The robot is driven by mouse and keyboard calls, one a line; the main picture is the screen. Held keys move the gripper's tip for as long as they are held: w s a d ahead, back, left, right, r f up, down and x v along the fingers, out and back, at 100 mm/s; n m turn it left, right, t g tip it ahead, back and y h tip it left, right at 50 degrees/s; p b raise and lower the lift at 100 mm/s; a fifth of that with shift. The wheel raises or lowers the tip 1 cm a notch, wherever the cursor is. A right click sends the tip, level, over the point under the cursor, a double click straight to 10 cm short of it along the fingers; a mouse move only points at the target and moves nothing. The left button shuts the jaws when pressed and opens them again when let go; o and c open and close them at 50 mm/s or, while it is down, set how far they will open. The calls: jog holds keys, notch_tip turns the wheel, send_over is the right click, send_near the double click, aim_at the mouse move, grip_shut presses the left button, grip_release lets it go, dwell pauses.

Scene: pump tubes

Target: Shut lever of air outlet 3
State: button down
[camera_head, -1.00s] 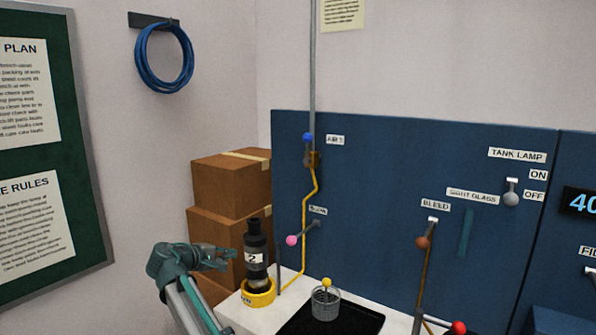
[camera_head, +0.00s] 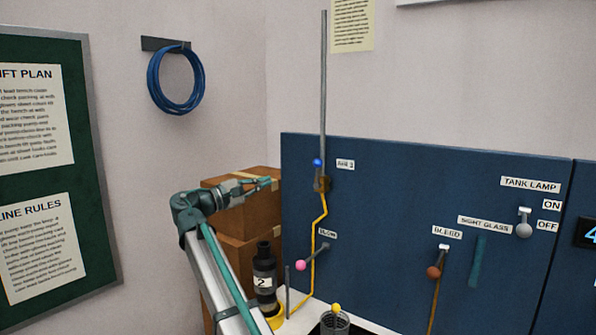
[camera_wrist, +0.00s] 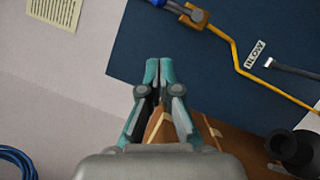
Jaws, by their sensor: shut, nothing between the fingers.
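The lever of air outlet 3 has a blue ball knob (camera_head: 317,162) and stands upright above a brass valve (camera_head: 321,184) on the blue panel. The label beside it (camera_head: 345,164) is small and reads roughly "AIR 3". In the wrist view the valve (camera_wrist: 193,17) is at the top, with a blue part beside it at the frame edge. My gripper (camera_head: 271,183) is left of and a little below the knob, apart from it, in front of the boxes. In the wrist view its teal fingers (camera_wrist: 159,66) are together and empty.
A yellow pipe (camera_head: 314,235) runs down from the valve. A pink-knobbed lever (camera_head: 301,265) and a black bottle marked 2 (camera_head: 264,275) are below. Cardboard boxes (camera_head: 240,215) stand behind my arm.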

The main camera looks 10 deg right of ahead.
aim_at(318, 173)
jog(key=s+d+r+p+x, duration=0.1)
jog(key=p+x, duration=0.3)
jog(key=x, duration=0.8)
jog(key=shift+s+d, duration=0.35)
jog(key=shift+s, duration=0.1)
